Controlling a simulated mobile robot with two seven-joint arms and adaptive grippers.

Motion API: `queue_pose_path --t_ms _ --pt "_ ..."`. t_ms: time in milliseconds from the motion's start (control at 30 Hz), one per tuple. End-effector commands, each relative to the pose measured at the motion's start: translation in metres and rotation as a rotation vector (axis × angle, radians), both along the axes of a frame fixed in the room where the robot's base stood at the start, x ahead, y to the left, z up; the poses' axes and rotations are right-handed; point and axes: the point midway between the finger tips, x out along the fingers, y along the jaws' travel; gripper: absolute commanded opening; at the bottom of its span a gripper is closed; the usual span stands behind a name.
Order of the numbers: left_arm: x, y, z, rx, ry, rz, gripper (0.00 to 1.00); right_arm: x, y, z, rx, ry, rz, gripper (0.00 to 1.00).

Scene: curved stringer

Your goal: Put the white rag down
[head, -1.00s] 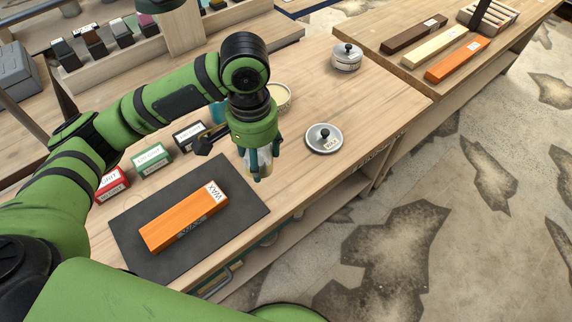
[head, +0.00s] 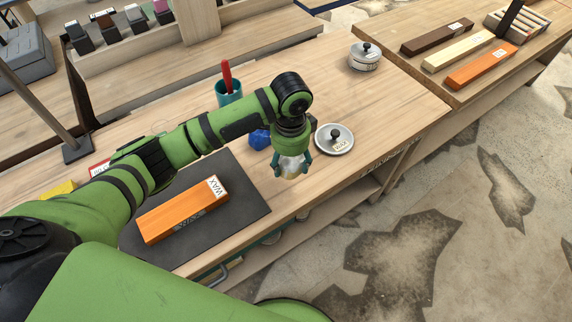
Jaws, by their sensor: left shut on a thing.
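My left gripper (head: 291,172) hangs over the bench near its front edge, fingers pointing down. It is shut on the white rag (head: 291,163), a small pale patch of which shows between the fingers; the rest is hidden. I cannot tell whether the rag touches the bench. My right gripper is out of view.
An orange wax bar (head: 184,210) lies on the mat. A blue lump (head: 259,140) and a teal cup (head: 228,94) with a red-handled tool stand behind my arm. A lidded tin (head: 364,57) stands farther back. Bare bench lies between lid and tin.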

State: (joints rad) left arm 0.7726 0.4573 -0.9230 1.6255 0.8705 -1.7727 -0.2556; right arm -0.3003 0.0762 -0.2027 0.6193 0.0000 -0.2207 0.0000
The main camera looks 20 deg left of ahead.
Motion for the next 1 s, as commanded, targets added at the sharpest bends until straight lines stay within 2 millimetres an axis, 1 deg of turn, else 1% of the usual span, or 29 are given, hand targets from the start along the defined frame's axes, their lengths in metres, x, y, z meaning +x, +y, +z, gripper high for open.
queue_pose_path --t_ms 33,167,267,400,500,900,933,967,1000 --pt "0.004 0.006 -0.004 0.001 0.003 0.003 0.37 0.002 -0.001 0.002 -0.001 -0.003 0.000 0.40" --pt "0.011 0.013 -0.010 0.000 0.000 0.000 0.37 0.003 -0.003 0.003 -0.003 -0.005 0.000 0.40" --pt "0.012 0.015 -0.019 0.001 0.003 -0.001 0.37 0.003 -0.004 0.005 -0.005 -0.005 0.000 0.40" --pt "0.011 0.014 -0.040 0.000 0.004 0.000 0.37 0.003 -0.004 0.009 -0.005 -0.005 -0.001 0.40" --pt "0.012 0.015 -0.049 0.001 0.000 0.000 0.37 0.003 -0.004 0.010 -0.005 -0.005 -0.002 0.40" --pt "0.012 0.014 -0.055 0.000 -0.001 0.000 0.37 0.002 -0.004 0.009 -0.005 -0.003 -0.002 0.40" --pt "0.012 0.014 -0.055 0.000 -0.001 -0.001 0.71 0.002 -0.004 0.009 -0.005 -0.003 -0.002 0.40" --pt "0.012 0.014 -0.055 0.000 -0.001 -0.001 0.83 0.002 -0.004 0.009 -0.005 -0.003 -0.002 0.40" --pt "0.012 0.014 -0.055 0.000 -0.001 -0.001 0.87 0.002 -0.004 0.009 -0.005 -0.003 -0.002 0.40"
